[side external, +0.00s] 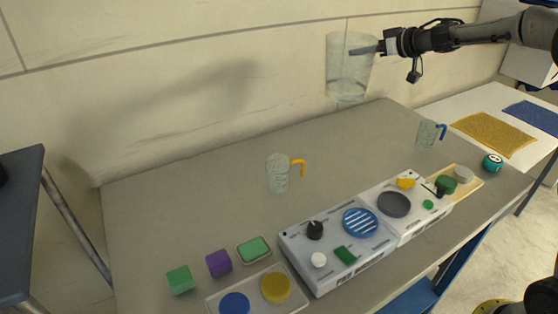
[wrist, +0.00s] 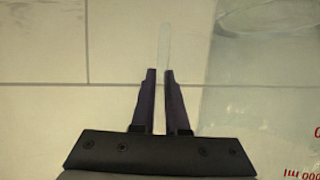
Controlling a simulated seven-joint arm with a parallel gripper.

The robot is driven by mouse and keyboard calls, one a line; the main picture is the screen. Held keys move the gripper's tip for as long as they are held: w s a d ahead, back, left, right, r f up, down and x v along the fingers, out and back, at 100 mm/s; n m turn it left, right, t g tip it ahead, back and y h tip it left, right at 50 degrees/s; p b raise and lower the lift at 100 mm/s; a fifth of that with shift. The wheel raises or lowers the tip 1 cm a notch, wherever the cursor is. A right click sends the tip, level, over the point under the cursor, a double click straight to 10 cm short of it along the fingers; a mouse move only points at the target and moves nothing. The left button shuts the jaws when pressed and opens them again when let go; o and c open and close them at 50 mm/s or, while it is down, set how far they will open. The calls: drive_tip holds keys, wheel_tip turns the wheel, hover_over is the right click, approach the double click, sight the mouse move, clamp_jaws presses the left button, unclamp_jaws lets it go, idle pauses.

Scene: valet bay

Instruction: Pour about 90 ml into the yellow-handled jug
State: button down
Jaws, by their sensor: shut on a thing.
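The yellow-handled jug (side external: 278,174) is a small clear vessel standing upright on the grey table, its handle to the right. I cannot tell whether it holds liquid. My gripper (side external: 381,48) is shut on the handle of a large clear beaker (side external: 347,68), high above the back of the table and roughly upright. The beaker is to the right of and well above the yellow-handled jug. In the wrist view my gripper (wrist: 160,75) pinches a thin pale strip, and the beaker wall (wrist: 255,90) with red markings is at right. Its liquid level is unclear.
A blue-handled clear jug (side external: 427,134) stands at the back right. Two white panels (side external: 325,272) with knobs and discs fill the front. Green and purple blocks (side external: 218,263) lie front left. Table around the yellow-handled jug is clear. A wall is behind.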

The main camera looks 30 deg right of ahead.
drive_tip(key=w+a+f+n+g+y, duration=0.1)
drive_tip(key=w+a+f+n+y, duration=0.3)
drive_tip(key=w+f, duration=0.45)
drive_tip(key=w+a+f, duration=0.2)
drive_tip(key=f, duration=0.4)
drive_tip(key=w+a+f+g+y, duration=0.1)
drive_tip(key=w+a+f, duration=0.2)
drive_tip(key=f, duration=0.3)
drive_tip(key=shift+n, duration=0.3)
drive_tip(key=shift+s+r, duration=0.1)
drive_tip(key=shift+r, duration=0.05)
